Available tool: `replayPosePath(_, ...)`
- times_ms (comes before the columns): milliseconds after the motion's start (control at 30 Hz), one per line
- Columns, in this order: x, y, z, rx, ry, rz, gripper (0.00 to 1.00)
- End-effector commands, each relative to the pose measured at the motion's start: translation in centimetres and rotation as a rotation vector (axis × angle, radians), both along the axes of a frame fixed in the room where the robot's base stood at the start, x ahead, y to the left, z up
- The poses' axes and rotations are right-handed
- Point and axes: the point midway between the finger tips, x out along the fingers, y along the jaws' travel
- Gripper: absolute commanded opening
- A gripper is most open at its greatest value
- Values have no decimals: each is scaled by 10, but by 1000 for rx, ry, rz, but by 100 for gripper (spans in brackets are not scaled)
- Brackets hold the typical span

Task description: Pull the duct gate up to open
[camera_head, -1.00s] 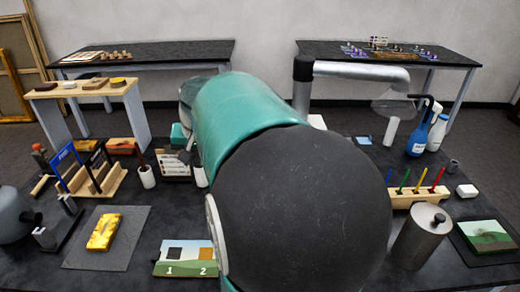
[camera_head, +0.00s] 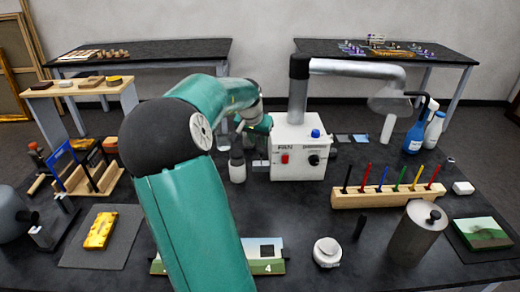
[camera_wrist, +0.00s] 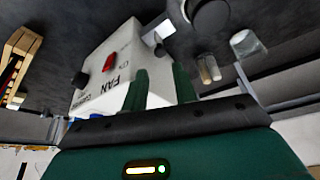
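The grey metal duct (camera_head: 298,95) rises from the white fan box (camera_head: 298,150) and bends right to a clear hood (camera_head: 390,98). A black collar (camera_head: 300,66) sits at its bend. I cannot make out a separate gate plate or its handle. The fan box has a red switch, a black knob and a blue knob; it shows tilted in the wrist view (camera_wrist: 105,60). My gripper (camera_wrist: 160,75) has its two green fingers apart with nothing between them. In the head view, my gripper (camera_head: 262,126) is at the upper left side of the box, partly hidden by my arm.
A wooden pen rack (camera_head: 385,199), a metal canister (camera_head: 416,235) and a round white object (camera_head: 327,252) stand to the right and front. Blue spray bottle (camera_head: 417,135) stands near the hood.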

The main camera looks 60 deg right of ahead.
Motion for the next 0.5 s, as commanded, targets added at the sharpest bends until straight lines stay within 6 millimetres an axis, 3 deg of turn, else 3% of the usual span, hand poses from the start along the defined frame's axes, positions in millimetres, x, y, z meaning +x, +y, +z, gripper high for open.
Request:
replayPosePath(200,0,-16,-39,2,2,-2,28)
replayPosePath(500,2,-24,-60,1,0,1,28)
